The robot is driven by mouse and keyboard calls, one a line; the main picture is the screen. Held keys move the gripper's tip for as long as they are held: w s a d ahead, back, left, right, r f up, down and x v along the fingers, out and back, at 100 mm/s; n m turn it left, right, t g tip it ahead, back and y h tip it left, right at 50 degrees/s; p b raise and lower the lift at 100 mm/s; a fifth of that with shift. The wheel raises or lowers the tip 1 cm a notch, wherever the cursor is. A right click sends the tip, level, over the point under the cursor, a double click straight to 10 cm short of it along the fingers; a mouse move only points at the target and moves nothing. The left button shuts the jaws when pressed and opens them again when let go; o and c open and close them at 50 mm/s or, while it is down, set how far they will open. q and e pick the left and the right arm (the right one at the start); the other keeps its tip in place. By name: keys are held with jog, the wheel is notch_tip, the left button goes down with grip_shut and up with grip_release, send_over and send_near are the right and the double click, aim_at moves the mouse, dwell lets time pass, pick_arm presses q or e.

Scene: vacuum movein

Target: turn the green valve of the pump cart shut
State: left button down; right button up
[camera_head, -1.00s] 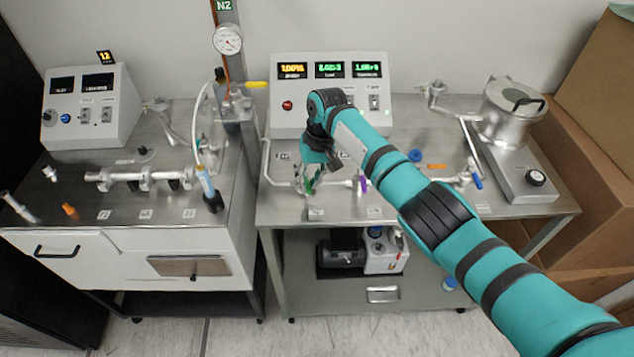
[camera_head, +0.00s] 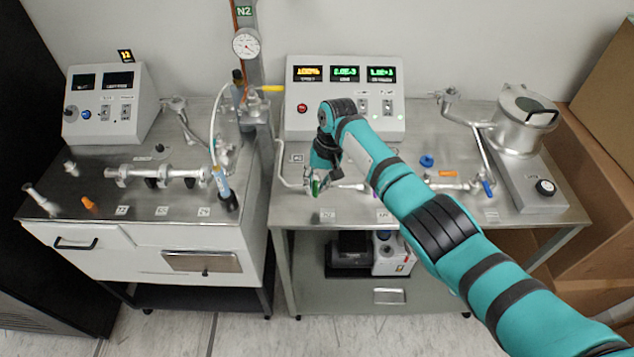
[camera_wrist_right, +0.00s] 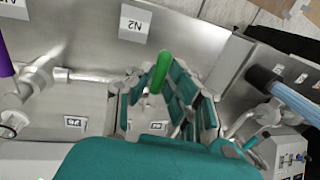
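The pump cart (camera_head: 450,215) is the steel table on the right. Its green valve handle (camera_head: 315,186) shows at the left part of its pipework, partly covered by my right gripper (camera_head: 318,182). In the right wrist view, the green handle (camera_wrist_right: 161,70) stands between the two fingers of my right gripper (camera_wrist_right: 160,92). The fingers are spread, with a gap beside the handle; whether one touches it I cannot tell. A purple handle (camera_wrist_right: 5,62) is at the left edge of that view. My left gripper is not in view.
A console with three displays (camera_head: 344,80) stands behind my right arm. A blue-handled valve (camera_head: 487,188) and a metal pot (camera_head: 522,125) are to the right. A blue and black tube (camera_head: 222,185) hangs from the post at the left, and it also shows in the wrist view (camera_wrist_right: 290,95).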

jog(key=o, duration=0.4)
jog(key=shift+w+r, duration=0.1)
jog(key=shift+c, duration=0.2)
notch_tip(320, 180, up, 12)
jog(key=d, duration=0.2)
jog(key=shift+d, duration=0.2)
jog(key=shift+f, duration=0.25)
